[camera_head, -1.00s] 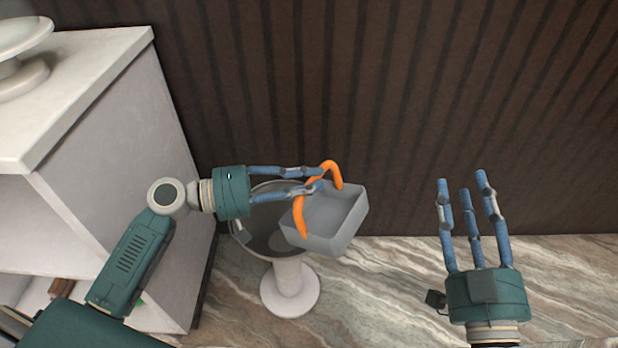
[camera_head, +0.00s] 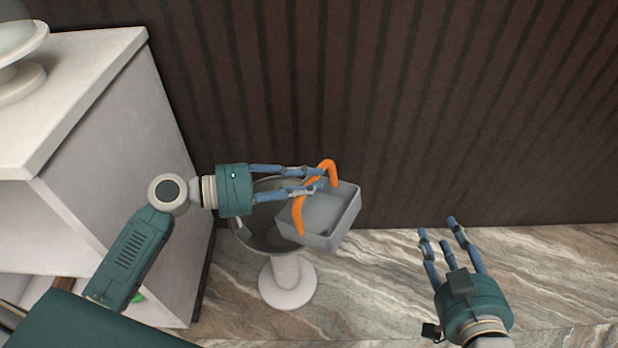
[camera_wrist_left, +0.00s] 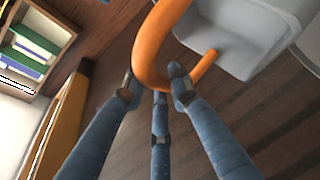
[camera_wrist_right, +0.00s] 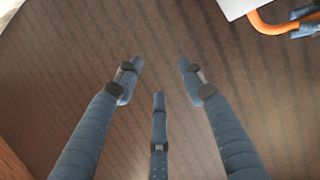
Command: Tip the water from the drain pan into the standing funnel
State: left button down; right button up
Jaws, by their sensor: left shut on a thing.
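The drain pan (camera_head: 330,217) is a grey square tray with an orange handle (camera_head: 299,214). My left gripper (camera_head: 318,181) is shut on the handle and holds the pan above the right part of the funnel; the pan looks slightly tilted. In the left wrist view the fingers close around the orange handle (camera_wrist_left: 150,50), with the grey pan (camera_wrist_left: 235,30) beyond. The standing funnel (camera_head: 256,240) is a grey bowl on a white pedestal, partly hidden by the pan and gripper. I cannot make out water in the pan. My right gripper (camera_head: 442,228) is open and empty, right of the pan.
A white cabinet (camera_head: 130,120) with open shelves stands at the left, with a white stand (camera_head: 22,65) on top. A dark ribbed panel (camera_head: 430,110) rises behind. The marbled surface (camera_head: 380,285) is clear between the funnel's foot and my right gripper.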

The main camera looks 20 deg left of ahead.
jog(key=s+d+f+g+h+p, duration=0.1)
jog(key=s+d+f+g+p, duration=0.2)
jog(key=s+f+g, duration=0.45)
jog(key=s+d+f+g+h+p, duration=0.25)
jog(key=s+d+f, duration=0.2)
jog(key=s, duration=0.65)
pick_arm(q)
jog(key=shift+m+y, duration=0.7)
jog(key=shift+y, duration=0.2)
jog(key=shift+s+d+r+p, duration=0.1)
jog(key=shift+d+r+p, duration=0.25)
jog(key=shift+r+p, duration=0.45)
jog(key=shift+s+d+r+p, duration=0.1)
jog(key=shift+d+r+p, duration=0.2)
jog(key=shift+r+p, duration=0.4)
jog(key=shift+s+d+r+p, duration=0.1)
jog(key=shift+d+r+p, duration=0.35)
jog(key=shift+r, duration=0.55)
pick_arm(e)
notch_tip(320, 180, down, 13)
jog(key=w+a+g, duration=0.1)
jog(key=shift+a+m+y, duration=0.2)
jog(key=shift+m+y, duration=0.1)
jog(key=shift+y, duration=0.05)
pick_arm(q)
jog(key=shift+a, duration=0.1)
